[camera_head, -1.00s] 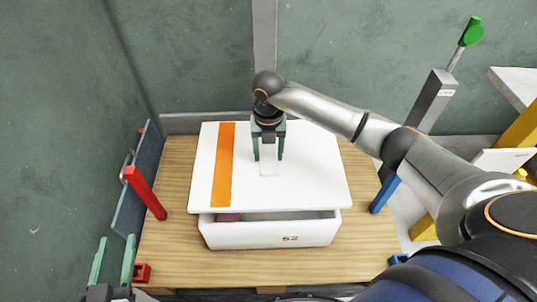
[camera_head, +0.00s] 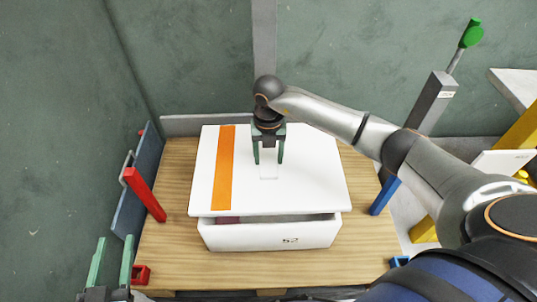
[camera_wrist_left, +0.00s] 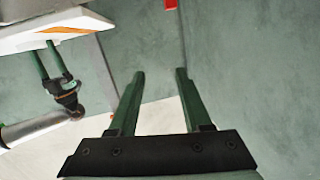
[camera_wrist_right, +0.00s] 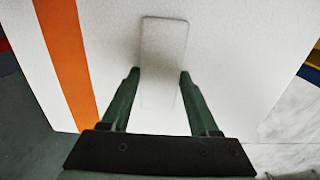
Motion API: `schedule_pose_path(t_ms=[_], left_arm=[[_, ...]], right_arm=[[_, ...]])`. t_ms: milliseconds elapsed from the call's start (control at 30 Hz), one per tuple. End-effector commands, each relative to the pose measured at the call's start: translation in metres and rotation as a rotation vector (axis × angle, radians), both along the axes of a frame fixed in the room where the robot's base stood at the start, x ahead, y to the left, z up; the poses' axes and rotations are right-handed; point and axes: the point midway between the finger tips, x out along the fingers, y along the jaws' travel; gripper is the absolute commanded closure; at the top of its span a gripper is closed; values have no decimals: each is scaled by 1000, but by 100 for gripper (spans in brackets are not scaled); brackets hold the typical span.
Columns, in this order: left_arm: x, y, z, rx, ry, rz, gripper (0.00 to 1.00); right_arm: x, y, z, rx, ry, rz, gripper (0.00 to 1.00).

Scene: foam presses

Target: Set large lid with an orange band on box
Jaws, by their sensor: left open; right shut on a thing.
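The large white lid (camera_head: 305,185) with an orange band (camera_head: 225,168) lies over the white box (camera_head: 268,236), which is marked 52 or S2 on its front. A dark gap shows between the lid's front edge and the box, with something pinkish inside. Whether the lid touches the box at the back is hidden. My right gripper (camera_head: 268,162) is shut on the lid's pale handle (camera_wrist_right: 163,55), pointing down from above. My left gripper (camera_head: 112,262) is open and empty at the lower left; its fingers show in the left wrist view (camera_wrist_left: 160,85).
The box stands on a wooden table (camera_head: 170,245). A red post (camera_head: 145,195) stands at the left and a blue post (camera_head: 384,195) at the right. Small red (camera_head: 141,275) and blue (camera_head: 399,261) brackets sit near the front corners. A green wall is close behind.

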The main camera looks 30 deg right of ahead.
Motion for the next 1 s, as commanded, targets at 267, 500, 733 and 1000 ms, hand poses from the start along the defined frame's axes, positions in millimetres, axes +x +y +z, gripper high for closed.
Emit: schedule_pose_path(t_ms=[267,500,733,1000], left_arm=[[5,-1,26,1,-103,-10,51],[7,-2,49,-1,-190,-19,51],[5,-3,64,3,-259,-30,51],[2,-4,83,4,-341,-44,51]], right_arm=[[0,0,-7,0,0,1,95],[0,0,-12,0,1,1,95],[0,0,-17,0,1,1,95],[0,0,-23,0,1,1,95]])
